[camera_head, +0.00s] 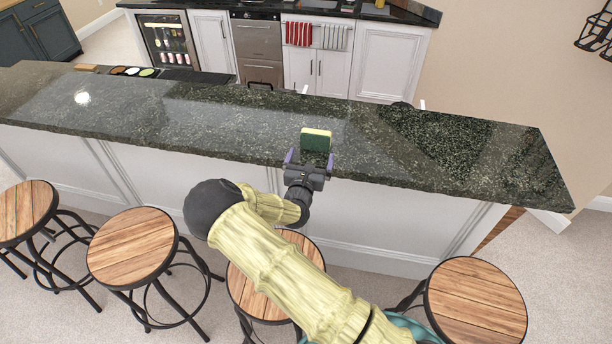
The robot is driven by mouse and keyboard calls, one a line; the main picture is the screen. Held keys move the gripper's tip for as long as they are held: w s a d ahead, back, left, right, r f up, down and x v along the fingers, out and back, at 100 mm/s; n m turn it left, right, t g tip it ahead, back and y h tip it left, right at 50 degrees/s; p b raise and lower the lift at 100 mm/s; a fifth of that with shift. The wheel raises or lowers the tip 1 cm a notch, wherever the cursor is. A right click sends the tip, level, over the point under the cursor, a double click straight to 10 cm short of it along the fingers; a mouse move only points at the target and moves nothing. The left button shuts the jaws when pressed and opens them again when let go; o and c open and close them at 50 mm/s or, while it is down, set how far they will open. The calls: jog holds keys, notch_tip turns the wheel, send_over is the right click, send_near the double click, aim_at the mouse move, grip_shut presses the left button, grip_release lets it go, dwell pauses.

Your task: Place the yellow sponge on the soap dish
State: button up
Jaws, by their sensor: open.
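The yellow sponge (316,140), with a yellow top and a dark green face, is on the front part of the dark granite bar counter (225,120). My gripper (309,157) is open at the counter's front edge, its purple-grey fingers pointing toward the sponge. The sponge is directly beyond or partly between the fingertips; I cannot tell which, nor whether they touch it. The gripper hides the counter just in front of the sponge. I cannot make out a soap dish in this view.
Several round wooden stools (133,246) stand in front of the bar. A tray with small bowls (132,72) is at the counter's far left. A back counter (330,10) with red and striped towels (299,34) lies beyond an aisle. The counter around the sponge is clear.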

jog(key=s+a+b, duration=0.1)
jog(key=s, duration=0.5)
jog(key=shift+s+b, duration=0.3)
jog(key=shift+b, duration=0.05)
jog(key=shift+a, duration=0.1)
